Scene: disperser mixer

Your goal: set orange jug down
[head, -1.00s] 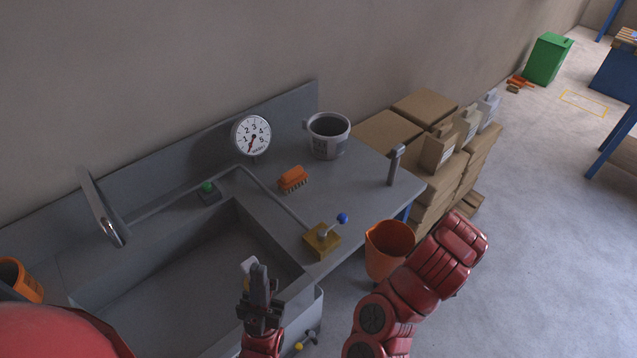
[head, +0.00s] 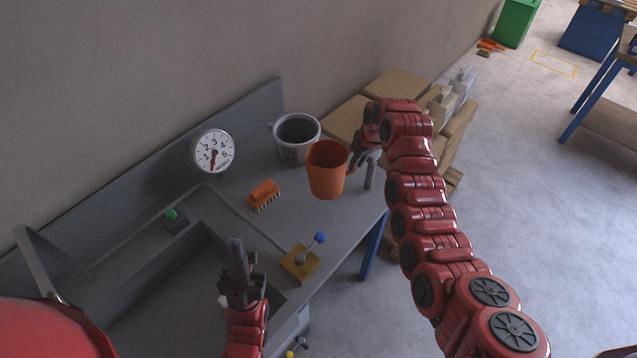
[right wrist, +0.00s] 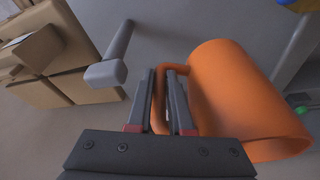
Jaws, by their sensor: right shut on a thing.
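The orange jug (head: 327,172) is upright over the right part of the grey counter, in front of the white-grey pot (head: 293,148). I cannot tell whether its base touches the counter. My right gripper (head: 358,160) is shut on the jug's handle. In the right wrist view, the fingers (right wrist: 168,98) straddle the orange handle, with the jug body (right wrist: 240,100) to the right.
An orange brush (head: 263,194) and a yellow block with a blue-knobbed lever (head: 301,262) are on the counter (head: 335,222). A grey post (head: 371,172) stands close right of the jug. Cardboard boxes (head: 398,88) are stacked beyond. A dial (head: 213,151) is at the back.

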